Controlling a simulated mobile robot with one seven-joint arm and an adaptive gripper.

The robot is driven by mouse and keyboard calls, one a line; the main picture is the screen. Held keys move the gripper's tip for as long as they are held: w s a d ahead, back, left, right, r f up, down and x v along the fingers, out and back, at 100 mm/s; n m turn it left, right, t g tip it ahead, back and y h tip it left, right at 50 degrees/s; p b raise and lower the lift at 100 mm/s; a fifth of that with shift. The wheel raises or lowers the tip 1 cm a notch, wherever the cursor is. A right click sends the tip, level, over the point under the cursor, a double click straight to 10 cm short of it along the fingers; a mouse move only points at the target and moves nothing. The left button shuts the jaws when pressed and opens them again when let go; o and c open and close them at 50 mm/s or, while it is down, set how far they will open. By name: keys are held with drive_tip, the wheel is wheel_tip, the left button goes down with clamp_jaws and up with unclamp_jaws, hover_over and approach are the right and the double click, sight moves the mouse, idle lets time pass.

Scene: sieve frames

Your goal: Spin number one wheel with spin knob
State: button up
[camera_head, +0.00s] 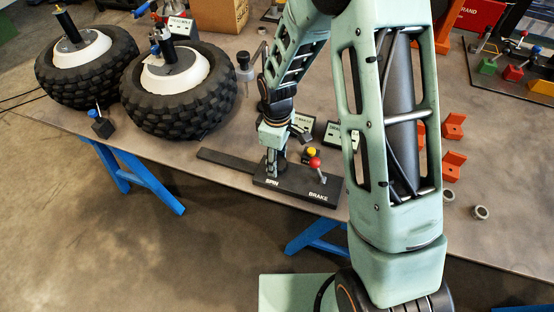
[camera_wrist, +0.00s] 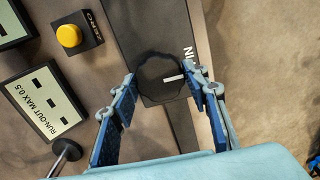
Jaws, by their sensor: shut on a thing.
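The spin knob (camera_wrist: 153,72) is black and round with a white mark, seen from above in the wrist view. It sits at the end of a dark control plate (camera_head: 300,189) lettered SPIN and BRAKE. My gripper (camera_wrist: 162,80) is shut on the knob, one blue finger on each side. In the head view my gripper (camera_head: 271,164) points down over the SPIN lettering and mostly hides the knob. Two knobbly black tyres on white hubs, a nearer wheel (camera_head: 180,105) and a farther-left wheel (camera_head: 85,75), lie on the table. I cannot read which is number one.
A red-topped brake lever (camera_head: 315,163) stands beside my gripper. A yellow zero button (camera_wrist: 69,35) and a display reading RUN-OUT MAX 0.5 (camera_wrist: 42,112) are close by. A flat dark bar (camera_head: 228,160) extends left of the plate. Orange brackets (camera_head: 453,126) stand at right.

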drive_tip(key=m+b, duration=0.3)
drive_tip(key=m, duration=0.3)
drive_tip(key=shift+f, duration=0.1)
drive_tip(key=m+b, duration=0.1)
drive_tip(key=m, duration=0.4)
drive_tip(key=shift+m+b, duration=0.35)
drive_tip(key=shift+m, duration=0.05)
idle(0.3)
drive_tip(key=o, duration=1.2)
drive_tip(key=shift+c, duration=0.2)
wheel_tip(320, 180, up, 12)
